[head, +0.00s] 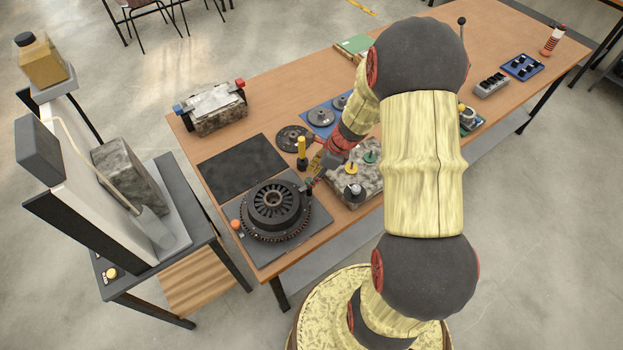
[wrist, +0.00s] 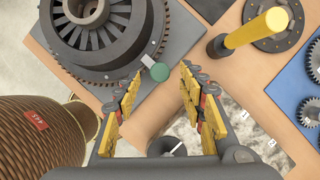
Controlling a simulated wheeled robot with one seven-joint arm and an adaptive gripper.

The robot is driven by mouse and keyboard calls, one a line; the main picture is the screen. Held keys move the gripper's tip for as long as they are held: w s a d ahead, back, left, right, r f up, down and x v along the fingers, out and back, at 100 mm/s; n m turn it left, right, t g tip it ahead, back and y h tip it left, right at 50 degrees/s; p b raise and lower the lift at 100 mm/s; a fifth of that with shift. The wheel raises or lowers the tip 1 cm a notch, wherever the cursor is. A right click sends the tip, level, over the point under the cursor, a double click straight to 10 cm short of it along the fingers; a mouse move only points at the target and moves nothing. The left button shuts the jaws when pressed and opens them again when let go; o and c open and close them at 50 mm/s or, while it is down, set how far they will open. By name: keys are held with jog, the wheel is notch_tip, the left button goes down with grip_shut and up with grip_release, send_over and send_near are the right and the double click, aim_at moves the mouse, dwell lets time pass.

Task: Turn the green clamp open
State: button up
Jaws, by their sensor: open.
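The green clamp shows in the wrist view as a round green knob (wrist: 159,72) on a short grey lever, at the edge of the dark plate beside the toothed flywheel (wrist: 92,40). In the head view its green knob (head: 308,181) is small, at the plate's right side. My gripper (wrist: 160,84) is open and empty. Its yellow-padded fingertips lie on either side of the knob in the picture, with the knob just beyond them. I cannot tell whether either finger touches it. In the head view my gripper (head: 315,175) is close to the clamp and partly hidden.
An upright yellow-handled tool (head: 301,150) stands close behind my gripper; it also shows in the wrist view (wrist: 255,30). A grey block with knobs (head: 372,182) is to the right. An orange-knobbed clamp (head: 236,224) is at the plate's left. A dark mat (head: 240,163) lies clear.

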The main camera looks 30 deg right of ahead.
jog(key=shift+x, duration=1.1)
jog(key=shift+c, duration=1.2)
jog(key=c, duration=0.8)
grip_shut()
